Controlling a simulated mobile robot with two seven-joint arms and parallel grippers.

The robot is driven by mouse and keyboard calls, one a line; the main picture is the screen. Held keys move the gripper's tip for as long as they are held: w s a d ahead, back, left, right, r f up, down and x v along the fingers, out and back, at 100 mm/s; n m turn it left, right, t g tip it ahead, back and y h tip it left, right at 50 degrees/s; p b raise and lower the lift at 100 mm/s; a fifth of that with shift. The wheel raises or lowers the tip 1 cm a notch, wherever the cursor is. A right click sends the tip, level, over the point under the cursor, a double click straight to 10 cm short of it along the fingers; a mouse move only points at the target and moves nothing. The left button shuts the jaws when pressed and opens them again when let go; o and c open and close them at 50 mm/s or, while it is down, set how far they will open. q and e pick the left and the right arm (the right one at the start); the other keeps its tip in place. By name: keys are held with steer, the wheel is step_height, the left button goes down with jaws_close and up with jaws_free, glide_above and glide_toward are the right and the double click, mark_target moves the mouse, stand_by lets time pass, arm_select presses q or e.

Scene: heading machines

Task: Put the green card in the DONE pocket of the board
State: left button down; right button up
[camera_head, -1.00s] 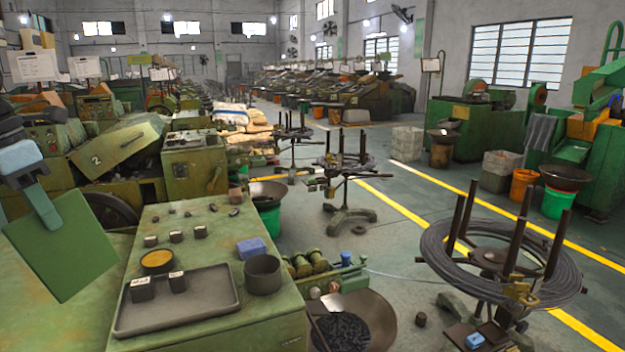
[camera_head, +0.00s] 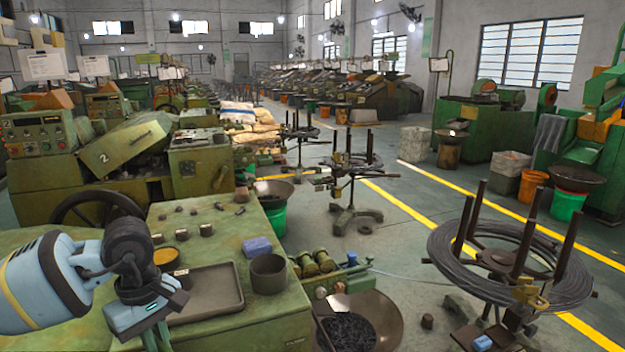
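My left gripper (camera_head: 157,336) points down over the near left corner of the green machine top, beside the dark tray (camera_head: 215,290). Its fingertips run to the bottom edge of the picture, so I cannot tell whether they are open or shut. The green card cannot be made out now; it may be below the picture or hidden by the gripper. No pocket marked DONE can be read. My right gripper is not in view.
The green machine top (camera_head: 232,230) carries a dark cup (camera_head: 268,274), a blue block (camera_head: 257,246) and several small dark blocks. A bowl of dark parts (camera_head: 365,318) is right of it. A wire coil stand (camera_head: 510,265) stands further right on the floor.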

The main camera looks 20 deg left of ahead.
arm_select(q)
steer(key=d+f+m, duration=0.2)
steer(key=d+m, duration=0.5)
steer(key=d, duration=0.2)
steer(key=w+d+f+m, duration=0.1)
steer(key=d+f+m, duration=0.1)
steer(key=d+m, duration=0.6)
steer(key=shift+w+d+f+t+y, duration=0.3)
steer(key=shift+d+y, duration=0.1)
steer(key=shift+d, duration=0.15)
steer(key=shift+a, duration=0.1)
